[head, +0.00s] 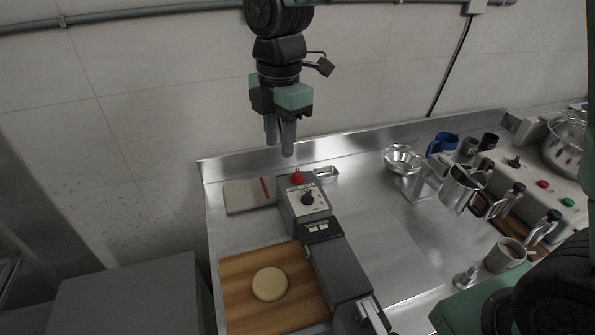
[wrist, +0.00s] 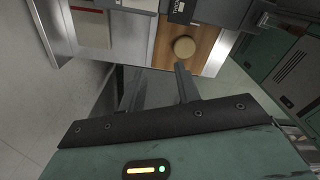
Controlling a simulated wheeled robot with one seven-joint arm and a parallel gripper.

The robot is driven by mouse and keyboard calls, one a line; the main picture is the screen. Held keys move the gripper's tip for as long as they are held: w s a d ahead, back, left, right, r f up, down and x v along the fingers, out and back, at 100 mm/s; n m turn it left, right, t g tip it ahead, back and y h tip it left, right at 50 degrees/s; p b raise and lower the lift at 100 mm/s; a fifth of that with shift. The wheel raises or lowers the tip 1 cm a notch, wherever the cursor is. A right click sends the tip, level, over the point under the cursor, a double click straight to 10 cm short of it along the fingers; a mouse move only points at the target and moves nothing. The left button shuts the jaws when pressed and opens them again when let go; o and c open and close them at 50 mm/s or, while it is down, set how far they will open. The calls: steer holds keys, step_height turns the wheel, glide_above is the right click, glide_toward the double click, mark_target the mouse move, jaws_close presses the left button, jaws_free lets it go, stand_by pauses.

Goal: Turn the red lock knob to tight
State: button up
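The red lock knob (head: 297,177) stands on top of the far end of a grey device (head: 336,264) on the steel counter in the head view. A white dial plate with a black knob (head: 307,198) sits just nearer on the same device. My gripper (head: 280,149) points down in the head view, appearing above and slightly left of the red knob, apart from it. Its two fingers are spread with nothing between them; the wrist view also shows the gap (wrist: 159,70). The red knob is not visible in the wrist view, and its setting is too small to read.
A wooden board (head: 240,303) with a round dough-coloured disc (head: 270,284) lies left of the device. A pale slab (head: 248,196) lies behind it. Metal bowl (head: 404,158), jugs and cups crowd the right side. The wall rises behind the counter.

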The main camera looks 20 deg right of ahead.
steer(key=w+d+f+n+b, duration=0.1)
steer(key=w+d+n, duration=0.3)
steer(key=w, duration=0.3)
steer(key=w+d+f+n, duration=0.2)
steer(key=w+d+n, duration=0.2)
steer(key=w, duration=0.3)
steer(key=p, duration=0.3)
glide_toward(297, 172)
step_height(297, 172, down, 9)
steer(key=shift+w+a+r, duration=0.1)
steer(key=shift+r, duration=0.05)
jaws_close()
